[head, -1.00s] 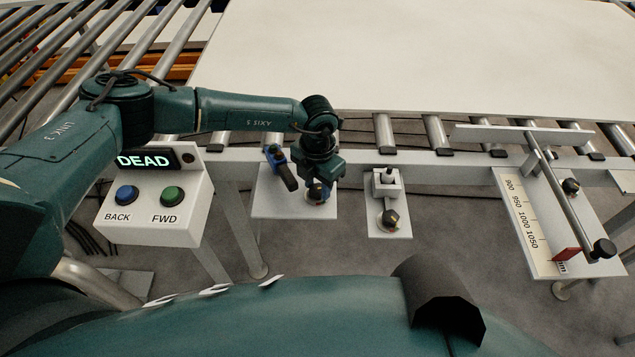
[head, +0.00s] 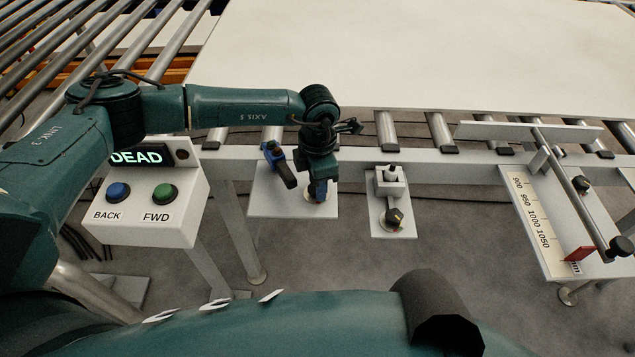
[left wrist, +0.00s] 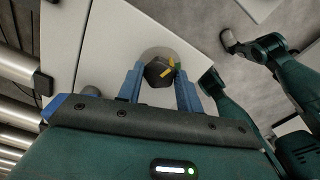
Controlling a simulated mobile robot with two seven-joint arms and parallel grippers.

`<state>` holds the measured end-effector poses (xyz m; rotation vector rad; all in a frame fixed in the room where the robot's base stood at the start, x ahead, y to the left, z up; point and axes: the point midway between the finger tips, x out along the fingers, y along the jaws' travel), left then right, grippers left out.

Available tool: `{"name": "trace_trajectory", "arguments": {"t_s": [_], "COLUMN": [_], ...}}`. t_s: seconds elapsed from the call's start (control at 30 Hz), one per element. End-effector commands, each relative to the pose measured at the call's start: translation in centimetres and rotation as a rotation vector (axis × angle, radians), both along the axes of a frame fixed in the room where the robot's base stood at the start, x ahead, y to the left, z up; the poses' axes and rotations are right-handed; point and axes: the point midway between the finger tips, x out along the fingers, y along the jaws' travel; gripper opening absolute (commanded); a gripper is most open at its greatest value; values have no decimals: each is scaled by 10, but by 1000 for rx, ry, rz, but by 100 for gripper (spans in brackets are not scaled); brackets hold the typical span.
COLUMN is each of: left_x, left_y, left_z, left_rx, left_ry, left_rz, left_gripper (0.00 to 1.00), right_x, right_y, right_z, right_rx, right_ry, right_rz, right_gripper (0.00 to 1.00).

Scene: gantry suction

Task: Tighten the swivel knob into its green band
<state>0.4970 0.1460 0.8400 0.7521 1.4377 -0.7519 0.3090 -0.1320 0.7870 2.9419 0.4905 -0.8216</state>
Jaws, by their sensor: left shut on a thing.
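The swivel knob (left wrist: 158,72) is a dark, many-sided knob with a yellow pointer mark, on a round pale disc (left wrist: 150,52) on a white plate. In the left wrist view its pointer is toward the upper right, near a small green patch (left wrist: 177,63); whether it lies inside the green band I cannot tell. My left gripper (head: 318,190) is over the plate (head: 265,205) in the head view. Its blue fingers (left wrist: 158,88) are on either side of the knob and shut on it. In the head view the gripper mostly hides the knob. My right gripper is not in view.
A button box (head: 150,210) reading DEAD is at left. A scale with a red marker (head: 578,254) is at right.

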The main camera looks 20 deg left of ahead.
Motion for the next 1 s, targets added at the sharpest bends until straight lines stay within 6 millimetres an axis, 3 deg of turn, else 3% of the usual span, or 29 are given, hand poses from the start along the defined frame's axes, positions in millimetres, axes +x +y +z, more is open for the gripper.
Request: {"name": "trace_trajectory", "arguments": {"t_s": [0.47, 0.5, 0.73, 1.0], "left_x": [1, 1, 1, 0], "left_y": [0, 0, 0, 0], "left_z": [2, 2, 1, 2], "left_rx": [-2, -2, -1, 0], "left_ry": [-4, -4, -2, -1], "left_rz": [-17, -17, -16, -16], "left_gripper": [13, 38, 57, 57], "right_x": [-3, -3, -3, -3], "right_y": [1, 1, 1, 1], "right_z": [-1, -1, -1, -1], "right_rx": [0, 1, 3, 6], "right_ry": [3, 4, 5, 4], "right_rz": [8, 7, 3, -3], "right_gripper": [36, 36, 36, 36]}}
